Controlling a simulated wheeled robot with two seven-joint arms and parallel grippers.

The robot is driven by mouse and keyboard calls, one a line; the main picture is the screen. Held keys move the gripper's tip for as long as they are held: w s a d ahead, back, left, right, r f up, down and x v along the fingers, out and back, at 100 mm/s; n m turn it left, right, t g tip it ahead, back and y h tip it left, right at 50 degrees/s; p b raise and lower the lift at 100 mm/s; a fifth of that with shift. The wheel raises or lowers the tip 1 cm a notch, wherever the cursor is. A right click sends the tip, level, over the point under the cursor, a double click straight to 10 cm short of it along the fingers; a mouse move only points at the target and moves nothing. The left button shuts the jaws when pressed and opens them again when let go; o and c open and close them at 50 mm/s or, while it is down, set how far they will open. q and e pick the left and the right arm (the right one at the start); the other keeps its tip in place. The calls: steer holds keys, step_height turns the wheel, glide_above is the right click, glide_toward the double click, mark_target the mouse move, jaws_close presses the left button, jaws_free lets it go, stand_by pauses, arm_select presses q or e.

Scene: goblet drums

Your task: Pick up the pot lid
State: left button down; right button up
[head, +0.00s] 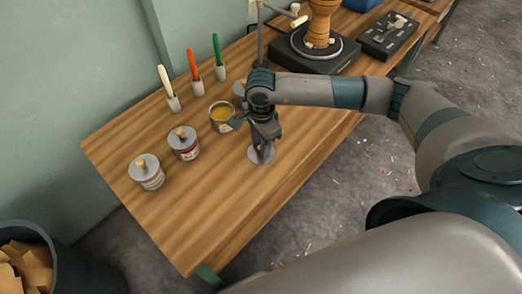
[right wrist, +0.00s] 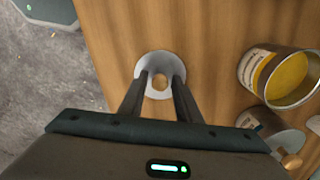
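The pot lid is a grey disc (head: 260,155) lying on the wooden table, beside an open pot of yellow stuff (head: 221,116). In the right wrist view the lid (right wrist: 160,58) has a round wooden knob (right wrist: 160,81). My right gripper (head: 262,143) points down over the lid and hides its knob in the head view. In the right wrist view its two fingers (right wrist: 160,77) stand apart on either side of the knob, with small gaps showing. Whether the fingertips reach down to knob height is hard to tell. My left gripper is not in view.
Two lidded pots (head: 184,143) (head: 147,172) stand left of the open pot. Several brushes in holders (head: 196,80) line the wall side. A goblet drum (head: 320,22) stands on a black base behind. The table's front left is clear; a bin (head: 62,268) stands on the floor.

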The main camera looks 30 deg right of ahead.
jaws_close()
steer(key=shift+r, duration=0.15)
